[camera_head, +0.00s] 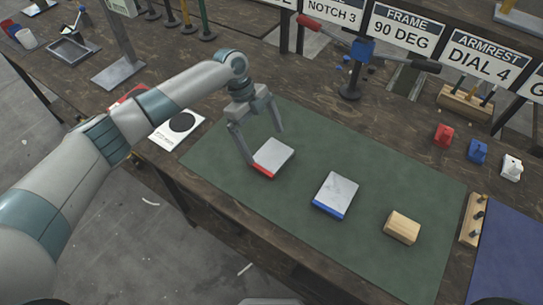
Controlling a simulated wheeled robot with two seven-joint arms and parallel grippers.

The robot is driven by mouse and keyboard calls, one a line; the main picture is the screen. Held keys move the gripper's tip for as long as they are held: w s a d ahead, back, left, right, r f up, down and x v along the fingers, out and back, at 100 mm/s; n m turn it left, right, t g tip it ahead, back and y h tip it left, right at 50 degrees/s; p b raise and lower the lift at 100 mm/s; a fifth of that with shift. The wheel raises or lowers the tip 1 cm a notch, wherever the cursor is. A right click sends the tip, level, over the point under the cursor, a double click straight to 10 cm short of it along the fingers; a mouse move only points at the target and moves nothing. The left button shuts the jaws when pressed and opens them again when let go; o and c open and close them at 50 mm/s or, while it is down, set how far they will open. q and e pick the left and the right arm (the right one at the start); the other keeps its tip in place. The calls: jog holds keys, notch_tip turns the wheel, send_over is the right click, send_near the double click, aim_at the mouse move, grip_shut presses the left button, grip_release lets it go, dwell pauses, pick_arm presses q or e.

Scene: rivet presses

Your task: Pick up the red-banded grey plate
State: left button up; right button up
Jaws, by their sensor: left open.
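The red-banded grey plate (273,157) lies on the green mat (327,147), its red band along the front lower edge. My left gripper (263,146) points down over it, fingers open, one finger at its left side and the other near its far edge. I cannot tell whether either finger touches the plate. A similar grey plate with a blue band (336,194) lies on the mat to the right. My right gripper does not show.
A wooden block (402,227) sits on the mat at the right. Small red (444,136), blue (477,151) and white (511,167) parts stand near the back right. A press with a red handle (352,60) and signs stand behind the mat.

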aim_at(271, 156)
pick_arm(q)
jog(key=shift+f, duration=0.1)
jog(key=shift+s+d+f+p, duration=0.3)
jog(key=shift+f+p, duration=0.2)
jog(key=shift+p, duration=0.25)
jog(key=p+x, duration=0.1)
jog(key=x, duration=0.2)
jog(key=shift+w, duration=0.15)
jog(key=shift+d+f, duration=0.15)
jog(key=shift+f, duration=0.2)
jog(key=shift+f, duration=0.2)
jog(key=shift+r, duration=0.1)
jog(key=c, duration=1.3)
jog(key=shift+r, duration=0.1)
